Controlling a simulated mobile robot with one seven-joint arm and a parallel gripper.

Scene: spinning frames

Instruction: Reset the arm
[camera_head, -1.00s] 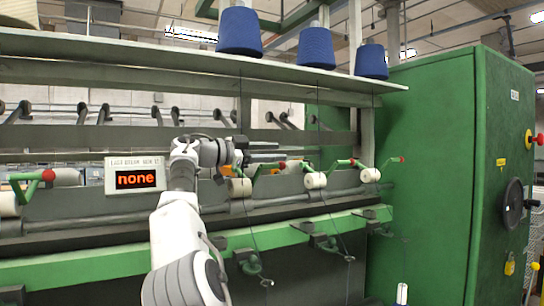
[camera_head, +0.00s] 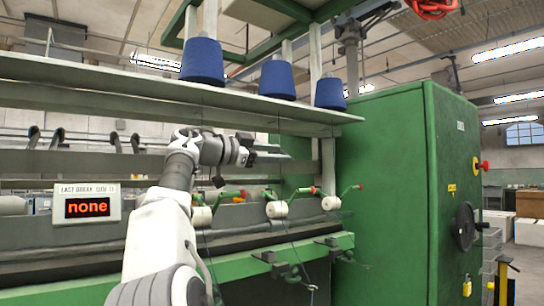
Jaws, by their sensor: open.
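My gripper (camera_head: 268,148) is at the end of my raised white arm, in front of the green spinning frame (camera_head: 386,180). It points right, above the row of white bobbins, and appears to hold nothing. Its fingers are small and dark against the machine, so their detail is hard to make out. A white bobbin (camera_head: 201,216) sits below it on the left, with two more bobbins (camera_head: 277,209) and (camera_head: 331,203) to the right. A display (camera_head: 87,207) left of my arm reads "none".
Several blue yarn cones, one at the left (camera_head: 202,62), stand on the long shelf (camera_head: 120,82) above my arm. The green rail (camera_head: 330,243) runs below the bobbins. A black handwheel (camera_head: 464,227) is on the cabinet's right side. Open floor and boxes (camera_head: 530,205) lie far right.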

